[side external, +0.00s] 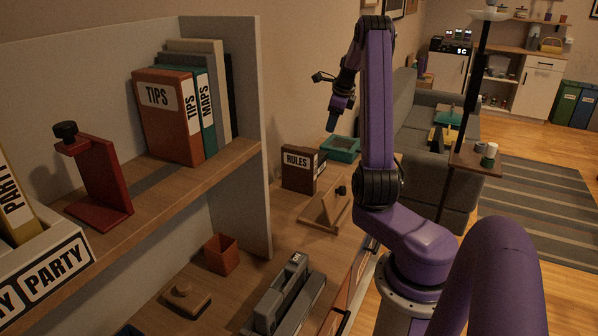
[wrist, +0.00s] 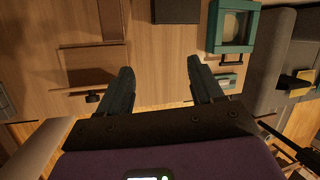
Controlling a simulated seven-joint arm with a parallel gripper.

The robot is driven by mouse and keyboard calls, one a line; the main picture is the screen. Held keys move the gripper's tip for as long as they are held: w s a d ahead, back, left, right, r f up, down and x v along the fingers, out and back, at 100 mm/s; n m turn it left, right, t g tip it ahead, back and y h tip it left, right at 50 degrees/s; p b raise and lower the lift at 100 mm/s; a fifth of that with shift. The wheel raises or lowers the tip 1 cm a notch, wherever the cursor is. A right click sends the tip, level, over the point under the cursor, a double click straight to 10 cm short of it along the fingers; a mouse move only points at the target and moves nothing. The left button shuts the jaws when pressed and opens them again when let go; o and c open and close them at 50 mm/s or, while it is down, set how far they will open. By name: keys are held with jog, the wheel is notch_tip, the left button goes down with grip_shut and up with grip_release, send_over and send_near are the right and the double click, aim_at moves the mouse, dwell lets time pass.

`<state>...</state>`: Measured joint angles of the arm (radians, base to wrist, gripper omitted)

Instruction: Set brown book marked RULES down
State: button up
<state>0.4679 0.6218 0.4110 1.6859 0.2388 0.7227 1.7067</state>
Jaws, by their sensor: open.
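The brown book marked RULES (side external: 297,170) stands upright on the wooden counter, just right of the shelf's end panel, with its white label facing the side camera. My gripper (side external: 333,120) is above and to the right of the book, apart from it. In the wrist view the two dark fingers (wrist: 160,65) are spread wide with only bare counter visible between them.
The shelf with the TIPS binder (side external: 160,95) and red bookend (side external: 98,185) is at left.

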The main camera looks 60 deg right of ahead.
jog(key=w+a+r+m+t+y, duration=0.1)
jog(key=w+a+r+m+y, duration=0.15)
jog(key=a, duration=0.25)
send_near(297, 155)
jog(key=f, duration=0.1)
jog(key=w+d+f, duration=0.1)
jog(key=f, duration=0.1)
jog(key=w+d+f, duration=0.1)
jog(key=f, duration=0.1)
jog(key=shift+f, duration=0.2)
jog(key=shift+w+x, duration=0.15)
jog(key=shift+x, duration=1.15)
jog(key=shift+w+x, duration=0.2)
jog(key=shift+x, duration=1.1)
jog(key=shift+a+f, duration=0.15)
grip_shut()
